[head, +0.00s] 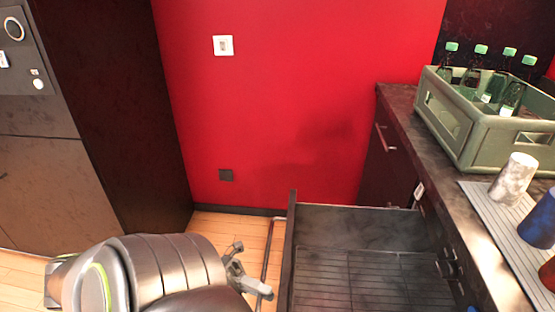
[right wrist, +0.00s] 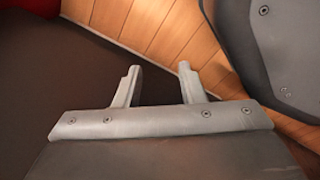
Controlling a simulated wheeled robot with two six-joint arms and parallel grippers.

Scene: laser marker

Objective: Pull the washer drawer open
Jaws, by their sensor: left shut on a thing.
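The washer drawer (head: 345,225) is a dark, pulled-out drawer at the bottom centre-right of the head view, with a ribbed rack inside it. It stands out well to the left of the counter. Its thin bar handle (head: 269,243) runs along the outside of its front panel. My left gripper (head: 262,288) is shut on this handle; the exact contact is small in the picture. My right gripper (right wrist: 159,76) shows in the right wrist view with its two fingers apart and nothing between them.
The counter (head: 408,118) on the right bears a green crate (head: 478,140) of bottles and a ribbed mat (head: 490,215) with cups. A dark tall cabinet (head: 110,110) stands at the left. Wooden floor (head: 232,228) is clear between the cabinet and the drawer.

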